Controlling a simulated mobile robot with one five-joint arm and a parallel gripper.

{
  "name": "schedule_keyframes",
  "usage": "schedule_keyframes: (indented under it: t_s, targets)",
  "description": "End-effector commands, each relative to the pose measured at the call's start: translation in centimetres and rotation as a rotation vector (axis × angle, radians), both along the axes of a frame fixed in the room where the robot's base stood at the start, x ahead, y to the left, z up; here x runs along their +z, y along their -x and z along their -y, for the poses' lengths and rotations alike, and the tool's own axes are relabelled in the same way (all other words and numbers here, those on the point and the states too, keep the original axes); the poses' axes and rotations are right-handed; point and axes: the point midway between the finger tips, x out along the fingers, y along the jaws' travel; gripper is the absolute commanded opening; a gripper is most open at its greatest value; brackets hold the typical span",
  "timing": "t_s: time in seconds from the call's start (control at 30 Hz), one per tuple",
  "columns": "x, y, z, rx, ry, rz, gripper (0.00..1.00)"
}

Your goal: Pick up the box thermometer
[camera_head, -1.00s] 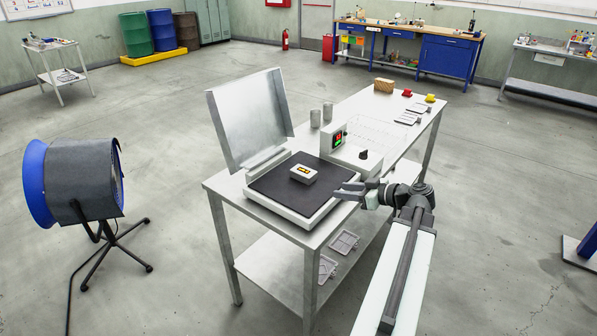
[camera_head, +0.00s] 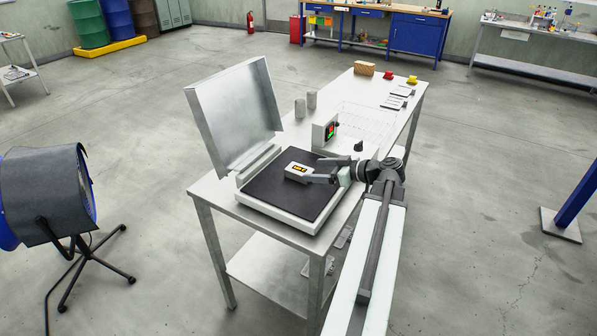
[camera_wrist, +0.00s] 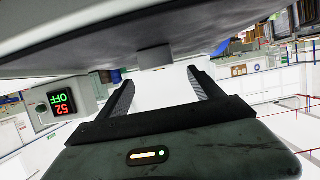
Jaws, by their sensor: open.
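The box thermometer (camera_head: 298,171) is a small white box with a yellow-and-black display on top. It lies on the dark square plate (camera_head: 266,187) of the bench-top heater. My gripper (camera_head: 315,169) is open and low over the plate, with its fingertips at the box's right end. In the wrist view, which is upside down, a small grey block (camera_wrist: 155,57) that appears to be the box lies ahead between the fingertips (camera_wrist: 161,77). Nothing is gripped. Whether a finger touches the box I cannot tell.
A raised metal lid (camera_head: 232,115) stands behind the plate. A control box (camera_head: 325,131) with red and green digits stands beyond it. A fan (camera_head: 50,195) is at left.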

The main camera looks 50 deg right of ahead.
Motion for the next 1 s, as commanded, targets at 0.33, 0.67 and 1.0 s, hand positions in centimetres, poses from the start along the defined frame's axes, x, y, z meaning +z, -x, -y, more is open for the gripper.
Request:
schedule_keyframes:
  t_s: [0.33, 0.67, 1.0]
  targets:
    - [-1.1, -3.1, -1.0, 0.011, 0.000, 0.000, 0.76]
    - [-2.7, -7.4, -1.8, 0.011, -0.001, 0.000, 0.76]
    - [-2.5, -7.4, -1.9, 0.011, 0.000, 0.000, 0.28]
